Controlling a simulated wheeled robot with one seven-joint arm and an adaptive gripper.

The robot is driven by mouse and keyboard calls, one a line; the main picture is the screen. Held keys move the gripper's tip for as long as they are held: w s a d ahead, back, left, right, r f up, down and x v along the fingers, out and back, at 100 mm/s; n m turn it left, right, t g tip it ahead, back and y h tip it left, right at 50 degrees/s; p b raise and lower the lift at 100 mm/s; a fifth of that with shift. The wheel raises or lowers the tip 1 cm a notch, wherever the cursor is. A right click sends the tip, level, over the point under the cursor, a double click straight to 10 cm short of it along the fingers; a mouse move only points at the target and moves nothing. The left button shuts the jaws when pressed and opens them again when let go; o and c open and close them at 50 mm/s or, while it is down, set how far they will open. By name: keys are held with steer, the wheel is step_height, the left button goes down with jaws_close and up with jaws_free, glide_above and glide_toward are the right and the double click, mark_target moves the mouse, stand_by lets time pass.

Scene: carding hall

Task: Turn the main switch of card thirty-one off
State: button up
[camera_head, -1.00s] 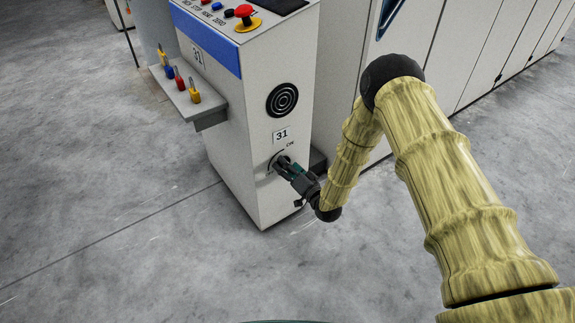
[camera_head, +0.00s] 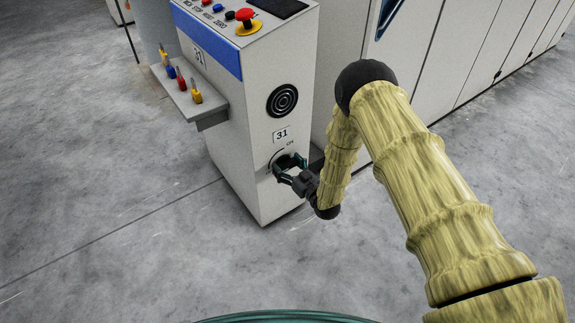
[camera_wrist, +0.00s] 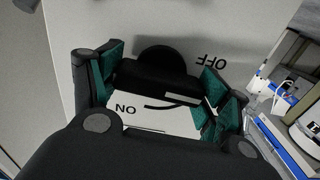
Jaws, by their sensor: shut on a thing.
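The main switch (camera_wrist: 158,75) is a black rotary knob with a bar handle and a white line at one end. In the wrist view it lies between the green-padded fingers of my gripper (camera_wrist: 160,82), which is shut on the bar. The lettering around it appears inverted: "ON" (camera_wrist: 125,109) at the lower left and "OFF" (camera_wrist: 211,62) at the upper right. The white line end lies toward the right finger. In the head view my gripper (camera_head: 290,166) is at the cabinet face below the "31" plate (camera_head: 281,135). It mostly hides the switch there.
Machine panels (camera_head: 450,55) stand behind at right. The floor at left is clear.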

steer(key=shift+n, duration=0.4)
steer(key=o, duration=1)
steer(key=v, duration=1.2)
